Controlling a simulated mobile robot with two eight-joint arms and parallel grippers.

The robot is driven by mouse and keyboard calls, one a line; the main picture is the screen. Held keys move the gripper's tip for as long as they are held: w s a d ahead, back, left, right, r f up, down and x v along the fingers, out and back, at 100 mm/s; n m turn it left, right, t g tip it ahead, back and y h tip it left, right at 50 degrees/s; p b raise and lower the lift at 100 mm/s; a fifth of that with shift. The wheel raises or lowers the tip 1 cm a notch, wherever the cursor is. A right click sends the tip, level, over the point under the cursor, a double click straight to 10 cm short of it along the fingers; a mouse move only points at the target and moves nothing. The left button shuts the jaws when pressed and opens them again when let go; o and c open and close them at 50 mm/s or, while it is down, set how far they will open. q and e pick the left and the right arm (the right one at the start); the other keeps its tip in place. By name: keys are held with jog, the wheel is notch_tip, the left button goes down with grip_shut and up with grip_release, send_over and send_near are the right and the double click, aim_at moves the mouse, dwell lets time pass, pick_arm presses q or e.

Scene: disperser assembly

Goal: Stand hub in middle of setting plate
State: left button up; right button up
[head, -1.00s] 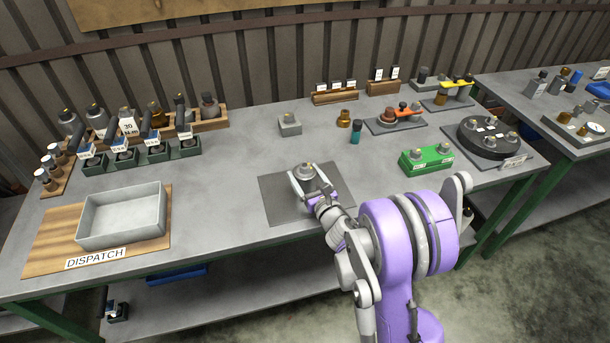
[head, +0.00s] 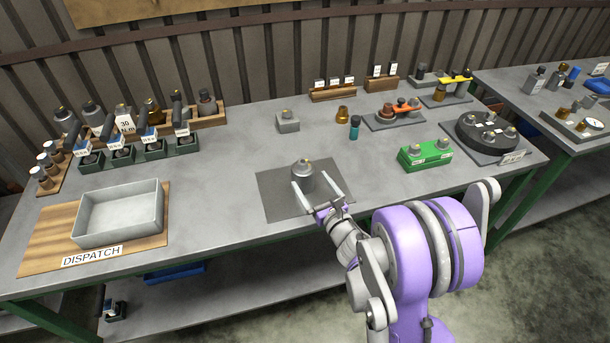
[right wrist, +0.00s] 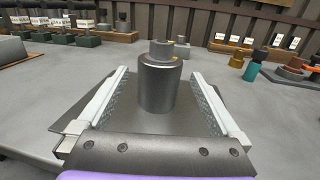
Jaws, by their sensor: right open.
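The hub (head: 303,178) is a grey metal cylinder with a narrower top. In the right wrist view the open fingers (right wrist: 160,100) show clear gaps on both sides of the hub. The plate's near part is hidden by the gripper. My left gripper is not in view.
A grey tray (head: 80,235) on a wooden board labelled DISPATCH is at left. A small grey block (head: 288,122), a brass part (head: 342,115) and a teal bottle (head: 354,130) stand behind the plate. A green holder (head: 425,162) is at right. The bench left of the plate is clear.

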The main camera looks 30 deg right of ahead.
jog(key=s, duration=0.5)
jog(key=shift+s+a+b, duration=0.2)
jog(key=shift+s+b, duration=0.15)
jog(key=shift+b, duration=0.05)
jog(key=shift+s, duration=0.15)
jog(key=m, duration=0.2)
jog(key=r+m+h, duration=0.1)
jog(key=m, duration=0.1)
jog(key=m+g, duration=0.1)
jog(key=shift+d+r+m+h, duration=0.2)
jog(key=shift+d+m+h, duration=0.05)
jog(key=shift+m+h, duration=0.15)
jog(key=m, duration=0.3)
jog(key=m+g+h, duration=0.1)
jog(key=shift+s+r+m, duration=0.15)
jog(key=shift+s+m, duration=0.1)
jog(key=shift+m, duration=0.15)
jog(key=s+a+f+m+g+y, duration=0.2)
jog(key=s+a+m+g, duration=0.3)
jog(key=m, duration=0.7)
jog(key=s+a+f+m+g+y, duration=0.2)
jog(key=s+a+f+m+g, duration=0.2)
jog(key=s+a+m, duration=0.5)
jog(key=s+m+g, duration=0.2)
jog(key=s+m, duration=0.1)
jog(key=s, duration=0.1)
jog(key=shift+a+f, duration=0.2)
jog(key=shift+a, duration=0.15)
